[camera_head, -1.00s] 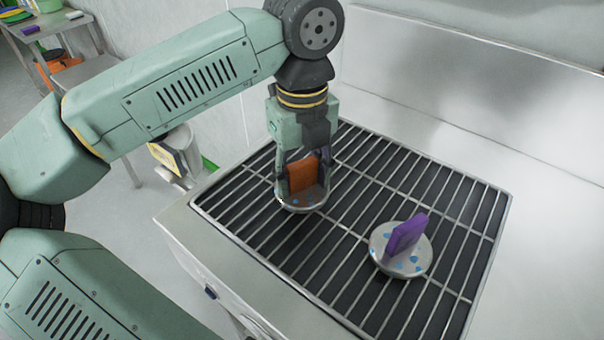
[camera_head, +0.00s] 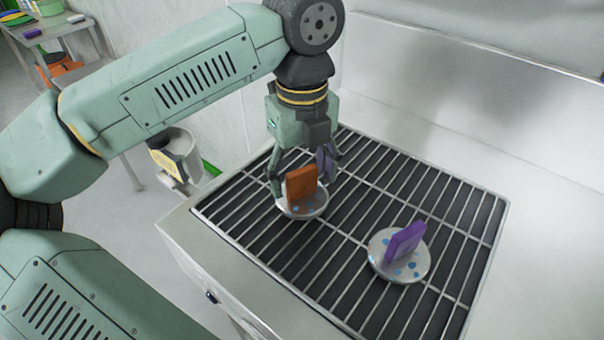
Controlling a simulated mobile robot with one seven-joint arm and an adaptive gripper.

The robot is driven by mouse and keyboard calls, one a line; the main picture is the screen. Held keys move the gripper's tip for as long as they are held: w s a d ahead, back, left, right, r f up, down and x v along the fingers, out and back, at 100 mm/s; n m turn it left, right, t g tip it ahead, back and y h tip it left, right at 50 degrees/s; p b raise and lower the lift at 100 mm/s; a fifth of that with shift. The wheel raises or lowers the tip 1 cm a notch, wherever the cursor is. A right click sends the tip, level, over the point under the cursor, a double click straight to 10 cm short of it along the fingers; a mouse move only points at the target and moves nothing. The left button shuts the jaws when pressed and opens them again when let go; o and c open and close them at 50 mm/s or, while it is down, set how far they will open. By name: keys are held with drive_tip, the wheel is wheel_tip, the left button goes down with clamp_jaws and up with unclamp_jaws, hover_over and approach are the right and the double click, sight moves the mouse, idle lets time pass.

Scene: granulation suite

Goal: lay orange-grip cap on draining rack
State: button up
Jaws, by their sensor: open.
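The orange-grip cap (camera_head: 301,188) rests on the bars of the draining rack (camera_head: 345,245), in its upper left part. It is a round metal disc with blue spots and an upright orange grip. My gripper (camera_head: 303,176) is directly above it, pointing down, with its fingers spread open on either side of the orange grip. The fingers look clear of the grip. The cap's far side is partly hidden behind its grip.
A similar cap with a purple grip (camera_head: 403,247) lies on the rack at the lower right. A steel wall (camera_head: 480,95) rises behind the rack. Bare bars lie between the two caps. A side table (camera_head: 60,35) stands far left.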

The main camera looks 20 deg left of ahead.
sight(302, 170)
wheel_tip(302, 170, up, 10)
drive_tip(key=p, duration=0.5)
drive_tip(key=shift+r, duration=0.15)
